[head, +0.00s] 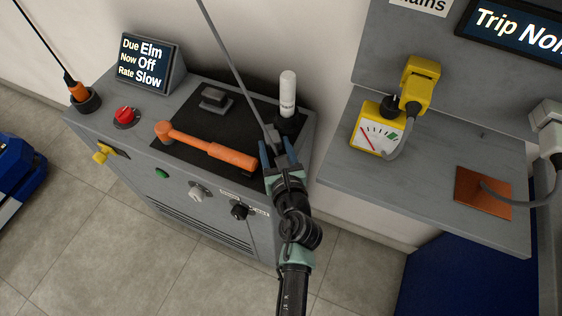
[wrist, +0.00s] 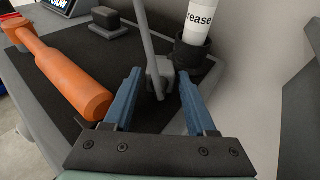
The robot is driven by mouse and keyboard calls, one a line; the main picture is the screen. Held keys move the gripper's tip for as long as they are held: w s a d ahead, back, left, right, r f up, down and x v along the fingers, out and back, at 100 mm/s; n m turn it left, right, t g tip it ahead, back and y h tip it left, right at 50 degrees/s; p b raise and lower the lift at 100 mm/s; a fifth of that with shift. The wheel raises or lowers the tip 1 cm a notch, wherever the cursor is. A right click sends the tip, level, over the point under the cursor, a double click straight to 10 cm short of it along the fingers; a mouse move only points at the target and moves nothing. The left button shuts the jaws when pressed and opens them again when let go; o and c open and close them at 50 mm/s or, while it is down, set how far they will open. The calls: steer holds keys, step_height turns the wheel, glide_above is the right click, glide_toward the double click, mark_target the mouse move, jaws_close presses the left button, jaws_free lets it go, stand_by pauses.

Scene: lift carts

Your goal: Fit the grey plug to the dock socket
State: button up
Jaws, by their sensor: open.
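A grey plug-like block (wrist: 158,70) with a thin grey lead rising from it sits on the cart's black mat; it also shows in the head view (head: 272,132). My gripper (head: 277,148) is open, its blue fingers on either side of the block in the wrist view, with nothing clearly held. Contact cannot be told. Another light grey plug (head: 550,139) with a grey cable is at the right edge of the head view, partly cut off. I cannot tell which fitting is the dock socket; no dock label is readable.
An orange hammer-shaped tool (head: 210,148) lies left of my gripper. A white grease tube (head: 287,94) stands in a black cup close behind. An orange plug (head: 79,92) is at the cart's far left. A yellow plug (head: 420,82) and gauge (head: 378,135) are on the right bench (head: 430,182).

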steer(key=p+v, duration=0.1)
steer(key=v, duration=1.1)
steer(key=w+d+r+m+t+h, duration=0.2)
steer(key=r+m+t, duration=0.3)
steer(key=r, duration=0.7)
steer(key=w+d+r+m+t+h, duration=0.1)
steer(key=r+m+t+h, duration=0.1)
steer(key=r+m, duration=0.75)
steer(key=w+d+r+m+t+h, duration=0.2)
steer(key=r+m+t, duration=0.2)
steer(key=r, duration=1.1)
steer(key=s+d+r+m+h, duration=0.1)
steer(key=s+r+m+h, duration=0.15)
steer(key=r+m, duration=0.5)
steer(key=s+d+r+m+h, duration=0.1)
steer(key=s+r+m+h, duration=0.1)
steer(key=r+m+h, duration=0.35)
steer(key=s+a+r+m+t+y, duration=0.2)
steer(key=s+a+r+m+y, duration=0.3)
steer(key=r+y, duration=0.4)
steer(key=a+m, duration=0.1)
steer(key=m, duration=0.1)
steer(key=shift+a+r+m+y, duration=0.15)
steer(key=shift+r+m+y, duration=0.15)
steer(key=shift+m+y, duration=0.1)
steer(key=shift+w, duration=0.1)
